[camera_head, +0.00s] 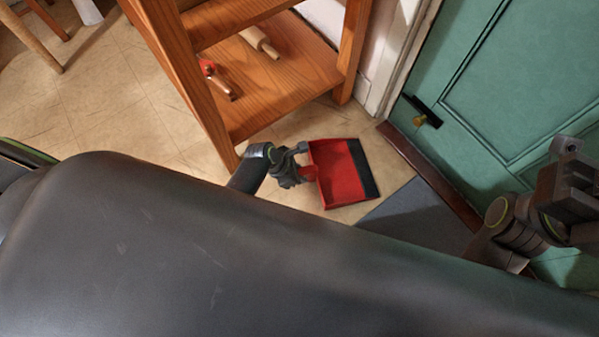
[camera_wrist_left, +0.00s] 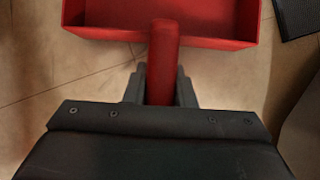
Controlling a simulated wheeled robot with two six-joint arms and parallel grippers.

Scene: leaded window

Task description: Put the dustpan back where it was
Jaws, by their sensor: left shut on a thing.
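The red dustpan (camera_head: 338,172) with a dark front lip is at or just above the tiled floor, between the wooden shelf and the green door. My left gripper (camera_head: 304,174) is shut on its red handle. In the left wrist view the handle (camera_wrist_left: 163,60) runs between the two fingers of the left gripper (camera_wrist_left: 162,85), and the pan (camera_wrist_left: 205,30) lies beyond them. Whether the pan touches the floor I cannot tell. My right arm shows at the right edge in the head view, in front of the door; its gripper (camera_head: 577,190) shows there, its fingertips unclear.
The wooden shelf (camera_head: 275,95) stands behind the dustpan, with a rolling pin (camera_head: 260,42) and a red-topped tool (camera_head: 216,80) on it. A grey mat (camera_head: 420,215) lies right of the dustpan, by the green door (camera_head: 500,80).

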